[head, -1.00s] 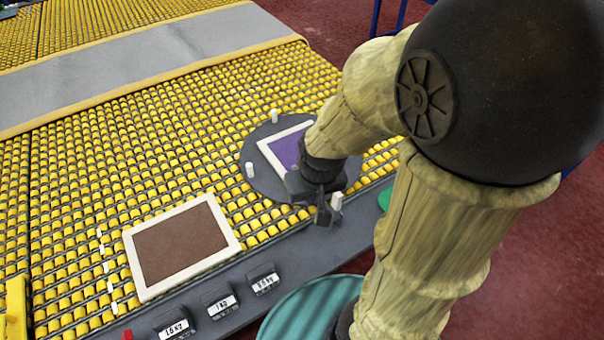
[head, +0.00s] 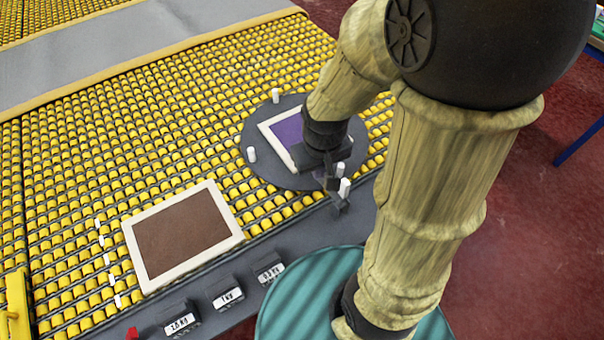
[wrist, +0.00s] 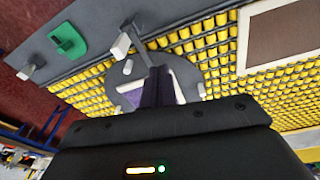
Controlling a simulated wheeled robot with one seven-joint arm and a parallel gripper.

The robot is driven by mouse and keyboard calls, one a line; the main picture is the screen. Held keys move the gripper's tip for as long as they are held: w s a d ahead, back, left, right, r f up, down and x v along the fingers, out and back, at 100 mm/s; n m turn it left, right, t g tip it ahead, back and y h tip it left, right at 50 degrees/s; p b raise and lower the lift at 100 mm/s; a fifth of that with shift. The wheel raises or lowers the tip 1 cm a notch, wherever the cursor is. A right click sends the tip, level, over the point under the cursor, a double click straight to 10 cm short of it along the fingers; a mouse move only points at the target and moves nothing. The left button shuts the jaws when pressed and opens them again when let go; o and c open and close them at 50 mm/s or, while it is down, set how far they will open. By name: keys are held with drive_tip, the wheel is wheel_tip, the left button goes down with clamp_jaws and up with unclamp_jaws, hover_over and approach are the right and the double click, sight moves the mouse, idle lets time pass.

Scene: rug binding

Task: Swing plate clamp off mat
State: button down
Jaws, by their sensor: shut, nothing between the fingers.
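A round grey plate (head: 258,172) with white pegs lies on the yellow rollers. A white-bordered purple mat (head: 287,131) lies on it, partly hidden by my arm. My gripper (head: 332,182) is shut and empty at the plate's near right edge, beside an upright white peg (head: 344,188). A small dark grey piece (head: 339,204) shows just below the fingers; I cannot tell whether it is the clamp or touches them. In the wrist view, a narrow dark bar (wrist: 143,50) rises over the plate (wrist: 123,77) beside a white block (wrist: 121,46). The clamp's exact position over the mat is unclear.
A white-framed brown panel (head: 183,235) lies on the rollers at left. Several labelled weights (head: 226,294) line the grey front rail. A green piece (wrist: 68,42) sits on the rail in the wrist view. Rollers between panel and plate are clear.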

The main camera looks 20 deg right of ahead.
wheel_tip(320, 180, down, 8)
drive_tip(key=w+a+n+g+h+b, duration=0.2)
drive_tip(key=w+n+g+h, duration=0.1)
drive_tip(key=n, duration=0.4)
drive_tip(key=n+t+h+b, duration=0.2)
drive_tip(key=n+t+h, duration=0.3)
drive_tip(key=n+h, duration=0.65)
approach(300, 180)
drive_tip(key=shift+n+y, duration=0.55)
drive_tip(key=shift+y, duration=0.3)
drive_tip(key=r, duration=0.3)
drive_tip(key=s+d+r, duration=0.1)
drive_tip(key=shift+d+r, duration=0.15)
drive_tip(key=shift+w+a+n+t, duration=0.2)
drive_tip(key=shift+n+t, duration=0.1)
drive_tip(key=shift+t, duration=0.1)
drive_tip(key=p+x, duration=0.2)
drive_tip(key=x, duration=0.8)
drive_tip(key=shift+s+d, duration=0.1)
drive_tip(key=shift+d, duration=0.05)
drive_tip(key=shift+a+r, duration=0.15)
drive_tip(key=shift+a, duration=0.1)
